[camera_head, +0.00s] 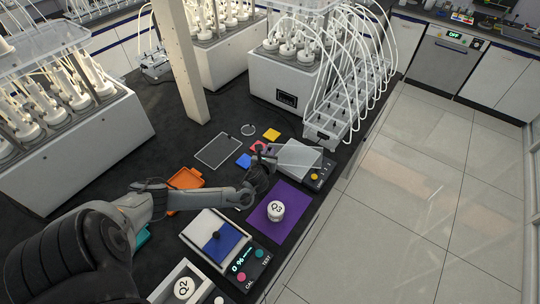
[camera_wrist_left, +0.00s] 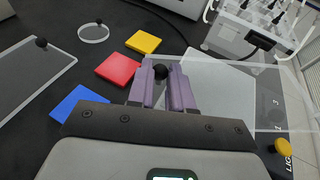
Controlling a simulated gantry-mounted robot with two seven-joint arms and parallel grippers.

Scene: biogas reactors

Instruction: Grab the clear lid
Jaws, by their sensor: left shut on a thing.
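A clear rectangular lid (camera_head: 290,152) is over the light device (camera_head: 319,174) with the yellow button. The lid also shows in the left wrist view (camera_wrist_left: 228,72), where a black knob (camera_wrist_left: 160,72) is between my fingers. My left gripper (camera_head: 262,160) is shut on this knob, at the left edge of the device; its purple fingers (camera_wrist_left: 164,82) show close up in the wrist view. I cannot tell whether the lid touches the device or is raised. My right gripper is not in view.
Blue (camera_head: 243,160), red (camera_head: 259,147) and yellow (camera_head: 271,134) squares lie left of the lid. A purple mat (camera_head: 262,222) bearing the Q3 jar (camera_head: 275,210) is in front. A tubed rack (camera_head: 325,130) stands behind.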

